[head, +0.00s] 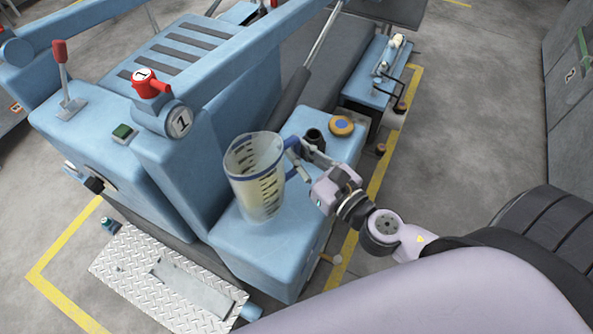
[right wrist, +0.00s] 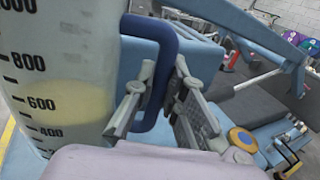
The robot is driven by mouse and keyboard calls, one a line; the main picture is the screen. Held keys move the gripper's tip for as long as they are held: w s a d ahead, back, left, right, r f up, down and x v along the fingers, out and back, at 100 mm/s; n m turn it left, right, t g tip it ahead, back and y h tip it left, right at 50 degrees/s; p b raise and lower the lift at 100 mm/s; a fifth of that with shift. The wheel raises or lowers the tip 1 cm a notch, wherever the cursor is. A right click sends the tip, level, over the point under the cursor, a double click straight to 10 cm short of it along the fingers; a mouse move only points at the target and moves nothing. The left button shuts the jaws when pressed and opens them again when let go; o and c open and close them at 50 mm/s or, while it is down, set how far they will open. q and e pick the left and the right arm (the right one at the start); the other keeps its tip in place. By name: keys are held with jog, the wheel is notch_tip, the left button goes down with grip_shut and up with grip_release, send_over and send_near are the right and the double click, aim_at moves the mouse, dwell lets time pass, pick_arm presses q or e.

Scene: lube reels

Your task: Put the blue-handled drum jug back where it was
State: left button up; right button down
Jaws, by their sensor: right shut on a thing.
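The drum jug (head: 260,180) is clear with dark scale marks, a blue rim, a blue handle and some pale yellow liquid inside. It is about upright over the top of the light blue machine block (head: 290,240); I cannot tell whether its base touches. My right gripper (head: 299,151) comes from the right and is shut on the handle. In the right wrist view the blue handle (right wrist: 168,50) stands between the two fingers, with the jug's marked wall (right wrist: 55,80) on the left. My left gripper is not in view.
A taller blue housing with a red lever (head: 150,83) stands left. A metal tread plate (head: 165,280) lies in front. Open floor (head: 470,110) is on the right.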

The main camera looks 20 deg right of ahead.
jog(key=shift+f, duration=0.65)
notch_tip(320, 180, down, 4)
jog(key=b, duration=0.2)
jog(key=shift+r+b, duration=0.2)
jog(key=shift+b, duration=0.15)
jog(key=shift+f, duration=0.15)
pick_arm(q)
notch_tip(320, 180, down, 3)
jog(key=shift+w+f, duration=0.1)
pick_arm(e)
jog(key=shift+f, duration=0.1)
jog(key=c, duration=2.1)
grip_release()
jog(key=shift+f, duration=0.15)
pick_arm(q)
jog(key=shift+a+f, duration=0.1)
pick_arm(e)
jog(key=o, duration=0.5)
jog(key=shift+c, duration=0.2)
